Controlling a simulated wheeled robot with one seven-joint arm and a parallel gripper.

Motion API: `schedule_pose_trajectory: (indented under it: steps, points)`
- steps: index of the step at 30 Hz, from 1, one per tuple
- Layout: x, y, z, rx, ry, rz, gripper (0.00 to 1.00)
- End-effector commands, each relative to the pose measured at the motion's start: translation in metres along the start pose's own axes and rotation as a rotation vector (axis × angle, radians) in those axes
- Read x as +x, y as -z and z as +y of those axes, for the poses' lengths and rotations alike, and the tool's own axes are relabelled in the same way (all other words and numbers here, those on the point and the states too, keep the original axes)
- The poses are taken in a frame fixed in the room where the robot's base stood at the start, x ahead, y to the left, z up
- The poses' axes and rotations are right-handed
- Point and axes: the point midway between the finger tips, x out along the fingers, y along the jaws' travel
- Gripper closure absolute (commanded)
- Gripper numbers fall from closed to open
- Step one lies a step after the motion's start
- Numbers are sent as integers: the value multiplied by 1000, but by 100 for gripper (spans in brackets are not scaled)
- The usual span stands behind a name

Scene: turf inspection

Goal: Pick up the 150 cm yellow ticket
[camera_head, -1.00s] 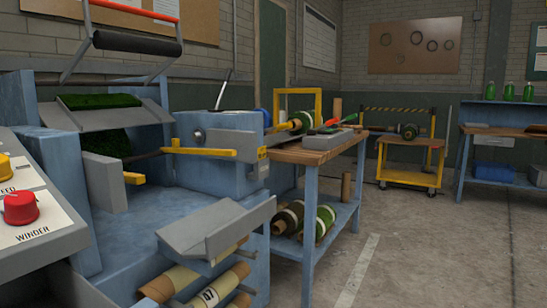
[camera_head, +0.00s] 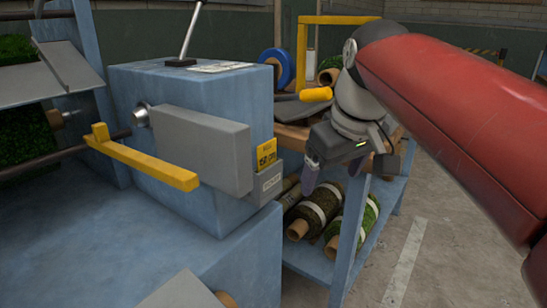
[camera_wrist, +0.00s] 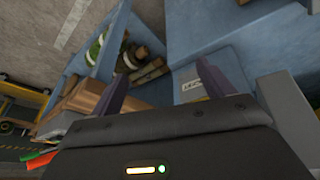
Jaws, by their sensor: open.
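The yellow ticket (camera_head: 266,153) stands upright in a small grey holder (camera_head: 267,186) on the right end of the blue machine housing. Dark print shows on its face, too small to read surely. My gripper (camera_head: 332,180) hangs to the right of the ticket, apart from it, fingers pointing down. It is open with nothing between the fingers. In the wrist view the two dark fingers (camera_wrist: 163,70) are spread, and the holder's pale label (camera_wrist: 193,88) shows close to the right finger.
A grey box (camera_head: 203,148) and a yellow lever (camera_head: 140,160) jut out left of the holder. A blue-framed bench (camera_head: 352,225) with turf rolls (camera_head: 308,218) on its lower shelf stands behind my gripper. Open floor (camera_head: 440,250) lies to the right.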

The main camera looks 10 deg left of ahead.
Motion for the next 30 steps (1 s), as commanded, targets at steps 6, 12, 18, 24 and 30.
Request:
schedule_pose_trajectory:
  steps: [6,12,18,24,30]
  points:
    - [-30,90,-26,-267,159,21,20]
    - [-40,120,-36,-383,238,42,20]
    - [-26,123,-41,-406,253,44,20]
    - [-2,120,-47,-404,252,45,20]
    - [26,118,-53,-403,251,46,20]
